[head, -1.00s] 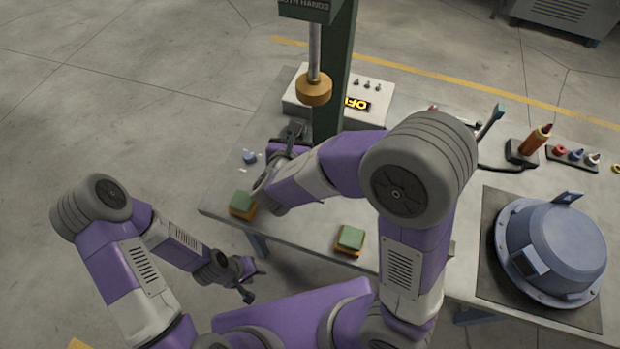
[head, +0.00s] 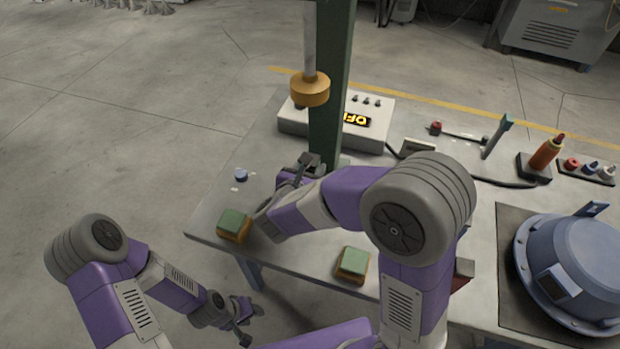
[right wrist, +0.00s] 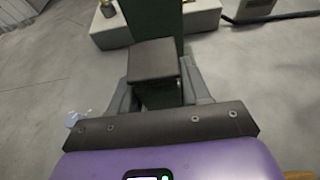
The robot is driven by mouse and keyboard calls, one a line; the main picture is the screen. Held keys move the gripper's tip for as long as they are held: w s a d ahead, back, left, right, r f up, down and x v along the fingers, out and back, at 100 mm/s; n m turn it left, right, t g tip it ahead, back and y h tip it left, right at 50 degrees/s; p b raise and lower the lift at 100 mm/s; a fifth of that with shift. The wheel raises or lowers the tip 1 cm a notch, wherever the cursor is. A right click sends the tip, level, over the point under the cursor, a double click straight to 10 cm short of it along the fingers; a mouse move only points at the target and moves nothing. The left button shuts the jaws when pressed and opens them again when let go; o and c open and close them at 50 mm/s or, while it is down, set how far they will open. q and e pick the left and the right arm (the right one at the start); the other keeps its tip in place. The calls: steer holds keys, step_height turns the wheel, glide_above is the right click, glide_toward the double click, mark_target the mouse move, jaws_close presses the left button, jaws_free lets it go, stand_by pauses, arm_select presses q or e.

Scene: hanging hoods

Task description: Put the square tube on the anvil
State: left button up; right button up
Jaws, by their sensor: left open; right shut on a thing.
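The square tube is a dark, boxy piece (right wrist: 152,62) between the fingers of my right gripper (right wrist: 160,95) in the right wrist view. The right gripper also shows in the head view (head: 300,170), shut on the tube at the foot of the green press column (head: 330,110). The brass ram head (head: 310,90) hangs above it. I cannot make out the anvil; the gripper and tube cover the area below the ram. I cannot tell whether the tube touches anything beneath. My left gripper (head: 248,320) is open and empty, low beside the table's front left edge.
Two green-topped buttons (head: 233,224) (head: 352,262) sit along the table's front edge. A white control box (head: 360,125) with a lit sign stands behind the column. A blue-grey domed hood (head: 590,255) lies on a dark mat at right. A small blue item (head: 241,174) lies at left.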

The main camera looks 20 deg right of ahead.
steer(key=shift+f+b, duration=0.35)
steer(key=shift+f, duration=0.9)
steer(key=shift+f, duration=0.15)
steer(key=o, duration=1.3)
steer(key=shift+r, duration=0.2)
steer(key=p+v, duration=0.2)
steer(key=v, duration=1)
steer(key=shift+p, duration=0.4)
steer(key=shift+f, duration=0.1)
